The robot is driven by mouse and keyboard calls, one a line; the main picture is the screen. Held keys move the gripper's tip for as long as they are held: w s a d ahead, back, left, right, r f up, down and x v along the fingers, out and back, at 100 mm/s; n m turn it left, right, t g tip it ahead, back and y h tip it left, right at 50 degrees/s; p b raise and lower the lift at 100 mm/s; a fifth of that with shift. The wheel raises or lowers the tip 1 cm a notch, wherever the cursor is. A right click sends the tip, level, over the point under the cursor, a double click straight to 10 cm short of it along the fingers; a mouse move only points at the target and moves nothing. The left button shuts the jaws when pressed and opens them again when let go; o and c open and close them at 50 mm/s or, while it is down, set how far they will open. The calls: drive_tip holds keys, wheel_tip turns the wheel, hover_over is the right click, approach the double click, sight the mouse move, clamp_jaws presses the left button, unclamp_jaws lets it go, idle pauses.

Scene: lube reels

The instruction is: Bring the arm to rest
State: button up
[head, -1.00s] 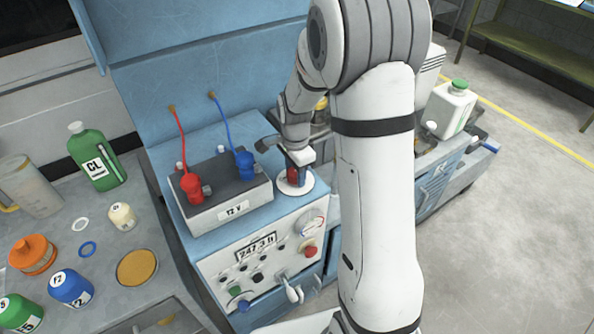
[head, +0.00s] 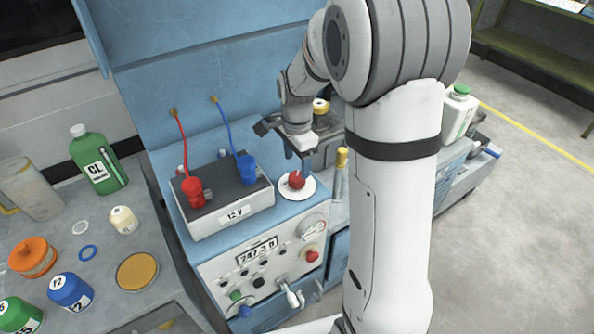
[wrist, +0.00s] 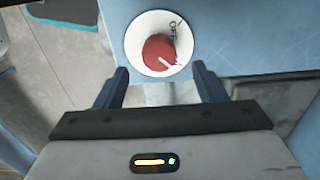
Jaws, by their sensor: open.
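My gripper (wrist: 161,88) is open and empty in the wrist view, its two blue-grey fingers spread wide. A red rotary knob (wrist: 158,50) on a round white plate (wrist: 140,25) marked "OFF" lies beyond the fingertips, apart from them. In the head view my gripper (head: 305,168) hangs above and just behind the red knob (head: 296,180), which sits on top of the blue cabinet (head: 190,240). My arm covers part of the bench to the right.
A 12 V battery (head: 222,210) with a red clamp (head: 193,190) and a blue clamp (head: 245,168) stands left of the knob. Bottles and caps, including a green bottle (head: 98,160), fill the left bench. A white jug (head: 458,112) stands right of my arm. Open floor lies right.

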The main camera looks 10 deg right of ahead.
drive_tip(key=shift+r, duration=0.9)
drive_tip(key=shift+s+r, duration=0.2)
drive_tip(key=shift+r, duration=0.05)
drive_tip(key=s+r+n+t, duration=0.1)
drive_tip(key=s+r+n, duration=0.2)
drive_tip(key=s+n, duration=0.4)
drive_tip(key=s+r+n+t, duration=0.1)
drive_tip(key=s+r+n, duration=0.3)
drive_tip(key=s, duration=1)
drive_tip(key=n, duration=0.3)
drive_tip(key=shift+d+r+n+t, duration=0.15)
drive_tip(key=shift+r+n+t, duration=0.15)
drive_tip(key=shift+t, duration=0.1)
